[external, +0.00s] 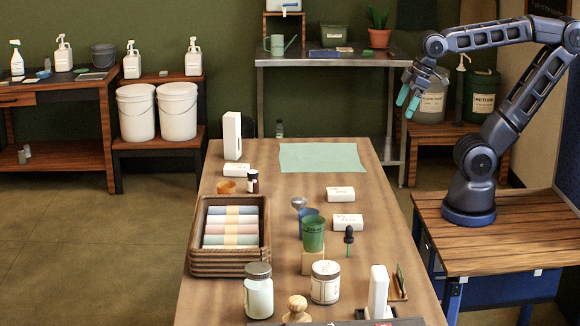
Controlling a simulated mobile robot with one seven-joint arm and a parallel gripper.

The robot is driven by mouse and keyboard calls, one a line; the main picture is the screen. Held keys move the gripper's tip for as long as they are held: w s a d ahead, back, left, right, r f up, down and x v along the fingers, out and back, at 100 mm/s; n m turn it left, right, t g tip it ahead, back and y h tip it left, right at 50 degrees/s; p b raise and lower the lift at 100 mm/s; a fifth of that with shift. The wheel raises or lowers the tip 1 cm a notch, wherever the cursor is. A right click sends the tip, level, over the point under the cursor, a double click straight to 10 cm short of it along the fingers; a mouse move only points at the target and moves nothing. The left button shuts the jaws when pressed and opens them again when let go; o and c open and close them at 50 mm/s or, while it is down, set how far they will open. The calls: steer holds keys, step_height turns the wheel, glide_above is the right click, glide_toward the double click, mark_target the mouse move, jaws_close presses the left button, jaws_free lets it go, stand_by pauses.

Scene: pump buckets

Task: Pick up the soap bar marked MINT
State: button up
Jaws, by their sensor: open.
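Several small white blocks with faint markings lie on the long wooden table and look like soap bars. One white bar (341,193) is right of the middle. A second white bar (348,221) is just in front of it. A third white block (236,169) lies at the far left, by a tall white box. The lettering is too small to read, so I cannot tell which is marked MINT. My gripper (408,100) has teal fingertips, is open and empty, and hangs in the air beyond the table's far right side, apart from the bars.
A wooden crate (230,264) of rolled cloths stands at the left. A green cup (313,235), a dropper (348,240) and jars (325,283) crowd the table's front. A tall white box (232,137) stands back left. A green mat (320,157) lies flat at the back.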

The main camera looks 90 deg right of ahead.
steer(key=w+d+r+n+g+h, duration=0.1)
steer(key=w+d+r+n, duration=0.1)
steer(key=w, duration=0.6)
steer(key=w+d+r+n, duration=0.1)
steer(key=w+r+n, duration=0.1)
steer(key=w, duration=0.5)
steer(key=n+g+h, duration=0.2)
steer(key=n+g, duration=0.2)
steer(key=n, duration=0.8)
glide_above(236, 166)
steer(key=a, duration=0.3)
step_height(236, 166, down, 28)
steer(key=shift+d+f, duration=0.1)
steer(key=shift+d, duration=0.05)
steer(key=shift+d+x, duration=0.15)
steer(key=shift+x, duration=1.15)
steer(key=shift+d+x, duration=0.2)
steer(key=shift+x, duration=1.1)
steer(key=shift+w, duration=0.15)
steer(key=c, duration=1)
